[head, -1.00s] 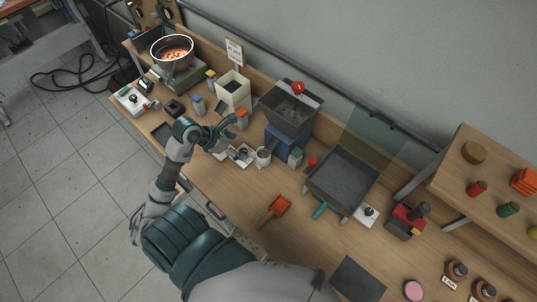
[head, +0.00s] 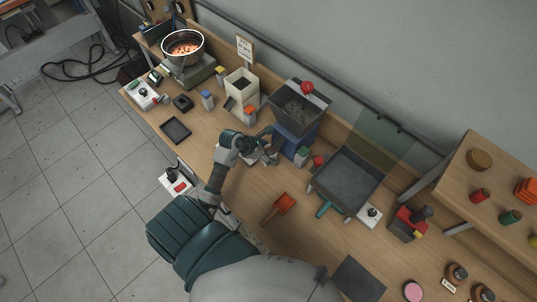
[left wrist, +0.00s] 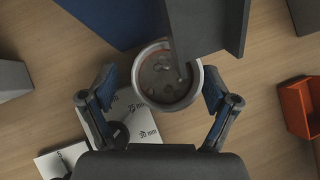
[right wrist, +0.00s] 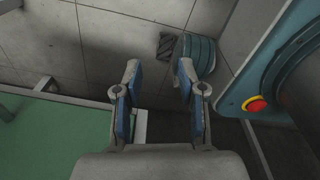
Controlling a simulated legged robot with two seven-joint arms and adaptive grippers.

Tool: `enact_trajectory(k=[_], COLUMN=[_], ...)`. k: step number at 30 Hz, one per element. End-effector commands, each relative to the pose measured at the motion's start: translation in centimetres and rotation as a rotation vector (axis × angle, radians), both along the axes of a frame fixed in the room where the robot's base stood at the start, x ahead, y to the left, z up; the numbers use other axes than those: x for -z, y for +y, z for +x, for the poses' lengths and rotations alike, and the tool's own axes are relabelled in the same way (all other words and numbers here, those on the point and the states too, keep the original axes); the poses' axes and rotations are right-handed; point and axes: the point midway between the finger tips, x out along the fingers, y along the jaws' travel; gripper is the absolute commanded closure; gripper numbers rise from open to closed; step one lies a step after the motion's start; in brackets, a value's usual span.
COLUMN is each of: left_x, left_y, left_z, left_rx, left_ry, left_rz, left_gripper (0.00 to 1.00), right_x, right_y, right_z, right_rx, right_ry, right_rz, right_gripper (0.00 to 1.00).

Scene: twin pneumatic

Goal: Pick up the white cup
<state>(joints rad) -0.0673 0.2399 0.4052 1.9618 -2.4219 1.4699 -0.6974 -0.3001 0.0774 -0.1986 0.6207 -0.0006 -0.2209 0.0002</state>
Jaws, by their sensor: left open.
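The white cup (left wrist: 165,80) stands upright in the left wrist view, with small grey pieces inside. My left gripper (left wrist: 160,92) is open, with one finger on each side of the cup; I cannot tell whether either touches it. In the head view my left gripper (head: 266,146) is over the bench and hides most of the cup. My right gripper (right wrist: 160,80) is open and empty in the right wrist view, above the floor and away from the bench.
A grey hopper (head: 298,105) on a blue base (head: 294,140) stands close behind the cup and overhangs it in the left wrist view. A white marked plate (left wrist: 132,120) lies beside the cup. An orange scoop (head: 280,206) and a grey tray (head: 346,178) are to the right.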

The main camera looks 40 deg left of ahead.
Motion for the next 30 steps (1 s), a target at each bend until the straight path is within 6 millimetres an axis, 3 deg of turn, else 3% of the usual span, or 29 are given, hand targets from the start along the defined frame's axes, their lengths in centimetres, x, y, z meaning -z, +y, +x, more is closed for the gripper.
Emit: enact_trajectory(k=[5, 12, 14, 30], left_x=[-0.1, 0.0, 0.0, -1.0], left_y=[-0.2, -0.1, 0.0, 0.8], left_z=[0.0, 0.0, 0.0, 0.3], left_rx=[0.001, 0.001, 0.0, -0.001], left_ry=[-0.001, 0.0, 0.0, 0.0], left_rz=[0.002, 0.001, 0.0, 0.005], left_gripper=[0.13, 0.7, 0.8, 0.8], right_x=[0.0, 0.0, 0.0, -0.6], right_y=[0.2, 0.0, -0.1, -0.2], right_z=[0.0, 0.0, 0.0, 0.0], right_rx=[0.0, -0.001, -0.002, -0.003], right_ry=[-0.001, -0.001, 0.0, 0.0], right_rz=[0.002, 0.0, -0.001, -0.001], right_gripper=[0.6, 0.6, 0.6, 0.6])
